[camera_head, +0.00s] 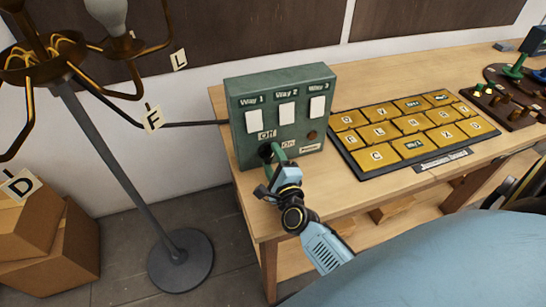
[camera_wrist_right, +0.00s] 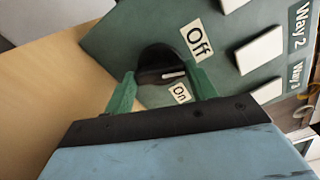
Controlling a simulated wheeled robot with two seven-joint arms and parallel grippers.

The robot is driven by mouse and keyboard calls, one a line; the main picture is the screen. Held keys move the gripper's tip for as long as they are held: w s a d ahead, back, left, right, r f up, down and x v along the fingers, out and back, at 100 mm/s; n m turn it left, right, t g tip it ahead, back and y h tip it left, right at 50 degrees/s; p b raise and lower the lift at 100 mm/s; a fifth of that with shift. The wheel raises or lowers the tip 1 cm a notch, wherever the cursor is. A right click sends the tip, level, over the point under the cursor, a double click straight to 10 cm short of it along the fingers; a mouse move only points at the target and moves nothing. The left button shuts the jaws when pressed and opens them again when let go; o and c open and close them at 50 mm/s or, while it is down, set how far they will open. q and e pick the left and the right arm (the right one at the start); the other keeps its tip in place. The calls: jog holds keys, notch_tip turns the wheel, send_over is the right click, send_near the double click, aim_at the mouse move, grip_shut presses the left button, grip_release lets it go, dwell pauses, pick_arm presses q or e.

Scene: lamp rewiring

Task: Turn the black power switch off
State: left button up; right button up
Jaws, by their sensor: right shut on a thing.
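The black power switch (camera_head: 265,153) is a round knob low on the front of the green control box (camera_head: 244,112), at its left side. The right wrist view shows the knob (camera_wrist_right: 155,60) with a white line on it, beside an "Off" label (camera_wrist_right: 197,39) and an "On" label (camera_wrist_right: 180,93). The line lies between the labels, closer to "On". My right gripper (camera_head: 275,157) is at the switch, its green fingers (camera_wrist_right: 163,82) on either side of the knob, shut on it. The fingers partly hide the knob in the head view. My left gripper is not in view.
The box has white switches marked Way 1 to Way 3 and a small brown Power light (camera_head: 311,135). A letter-tile board (camera_head: 410,130) lies to its right on the wooden table (camera_head: 345,197). A brass lamp (camera_head: 128,165) and cardboard boxes (camera_head: 45,240) stand left.

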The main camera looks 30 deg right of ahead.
jog(key=shift+n+p, duration=0.7)
jog(key=shift+n, duration=1.3)
jog(key=o, duration=1)
jog(key=shift+s, duration=0.15)
jog(key=v, duration=1.1)
jog(key=shift+s+a+b, duration=0.2)
jog(key=shift+s+b, duration=0.15)
jog(key=shift+s, duration=0.05)
jog(key=shift+s+a, duration=0.15)
jog(key=shift+s, duration=0.5)
